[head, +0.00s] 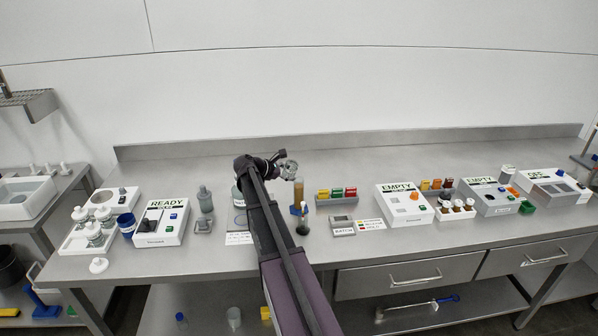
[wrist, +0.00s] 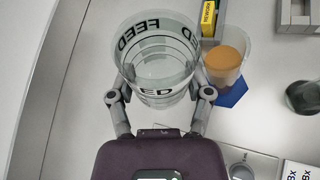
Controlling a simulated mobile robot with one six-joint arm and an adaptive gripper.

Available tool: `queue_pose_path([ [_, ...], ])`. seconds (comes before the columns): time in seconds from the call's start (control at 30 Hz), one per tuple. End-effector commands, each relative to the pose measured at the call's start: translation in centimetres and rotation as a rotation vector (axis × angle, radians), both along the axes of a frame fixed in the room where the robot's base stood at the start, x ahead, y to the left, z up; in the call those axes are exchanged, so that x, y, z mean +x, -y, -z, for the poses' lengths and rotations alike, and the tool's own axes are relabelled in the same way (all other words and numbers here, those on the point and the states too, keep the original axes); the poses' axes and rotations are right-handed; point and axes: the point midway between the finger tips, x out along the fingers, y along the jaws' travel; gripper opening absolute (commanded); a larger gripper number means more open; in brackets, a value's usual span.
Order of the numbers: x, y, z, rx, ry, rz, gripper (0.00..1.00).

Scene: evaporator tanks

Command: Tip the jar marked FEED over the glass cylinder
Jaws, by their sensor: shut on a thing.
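The clear glass jar marked FEED (wrist: 157,62) is between the fingers of my gripper (wrist: 161,95), which is shut on it. I look in through its wide mouth and see no coloured contents. In the head view the jar (head: 289,169) is held above the bench, close to the top of the glass cylinder (head: 298,192). How far it is tilted I cannot tell. The cylinder stands upright on a blue six-sided foot (wrist: 232,95) and holds orange contents (wrist: 226,66). In the wrist view it is just right of the jar.
A dark-bottomed flask (head: 303,228) stands in front of the cylinder. A rack of coloured blocks (head: 337,196) is to its right, with a grey BATCH box (head: 341,226) nearby. The READY machine (head: 161,222) is at left, an EMPTY machine (head: 404,205) at right. My arm hides part of the bench.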

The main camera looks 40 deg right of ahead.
Motion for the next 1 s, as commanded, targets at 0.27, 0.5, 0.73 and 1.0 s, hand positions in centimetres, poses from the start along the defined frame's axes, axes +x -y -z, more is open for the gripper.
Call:
queue_pose_path([
  [0.27,-1.0,0.0,0.2,0.007,-0.009,0.016,0.07],
  [0.5,-1.8,0.1,0.7,0.004,-0.084,0.017,0.07],
  [0.73,-2.4,0.2,0.7,0.005,-0.119,0.02,0.09],
  [1.0,-2.6,0.1,0.7,0.005,-0.12,0.021,0.11],
])
